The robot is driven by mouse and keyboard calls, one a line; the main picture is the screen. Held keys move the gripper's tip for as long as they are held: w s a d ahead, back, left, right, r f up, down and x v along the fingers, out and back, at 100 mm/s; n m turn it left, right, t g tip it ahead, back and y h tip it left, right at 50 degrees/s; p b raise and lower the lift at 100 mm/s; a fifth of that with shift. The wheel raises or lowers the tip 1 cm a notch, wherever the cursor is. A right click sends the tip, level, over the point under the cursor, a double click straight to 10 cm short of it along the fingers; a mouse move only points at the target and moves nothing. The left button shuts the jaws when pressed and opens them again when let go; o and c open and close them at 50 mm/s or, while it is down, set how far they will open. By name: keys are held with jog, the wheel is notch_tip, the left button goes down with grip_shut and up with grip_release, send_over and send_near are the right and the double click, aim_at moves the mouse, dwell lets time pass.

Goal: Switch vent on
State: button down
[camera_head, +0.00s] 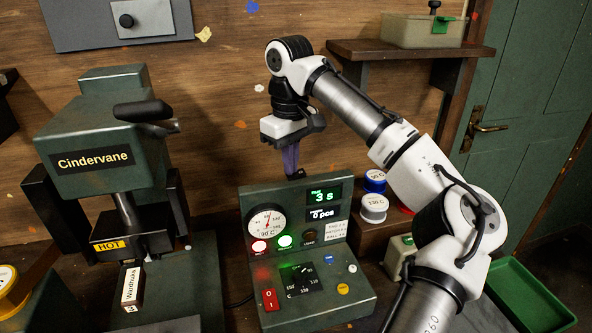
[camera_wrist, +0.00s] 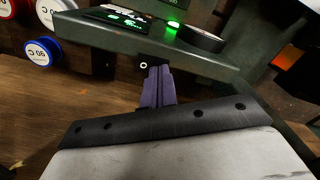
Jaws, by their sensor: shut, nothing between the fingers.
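No part in view is legibly marked as the vent switch. A green control box (camera_head: 258,200) carries a red rocker marked O and I (camera_head: 270,299), a dial knob (camera_head: 301,278), small coloured buttons, a gauge (camera_head: 266,222) and a display reading 3 s (camera_head: 325,196). A grey wall panel (camera_head: 80,33) with a black knob (camera_head: 126,21) is at the top left. My gripper (camera_head: 293,174) points down just above the box's top edge, its purple fingers together and empty. In the wrist view the fingertips (camera_wrist: 157,68) are close to the box's edge; I cannot tell whether they touch.
A green press labelled Cindervane (camera_head: 92,160), marked HOT, stands at left with a block labelled Wardhuka (camera_head: 131,287) at its base. Spools marked in degrees (camera_head: 373,208) are right of the box. A shelf (camera_head: 400,50), door (camera_head: 520,110) and green tray (camera_head: 528,295) are at right.

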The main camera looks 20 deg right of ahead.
notch_tip(320, 180, up, 2)
jog(key=shift+p, duration=0.6)
jog(key=shift+r, duration=2.3)
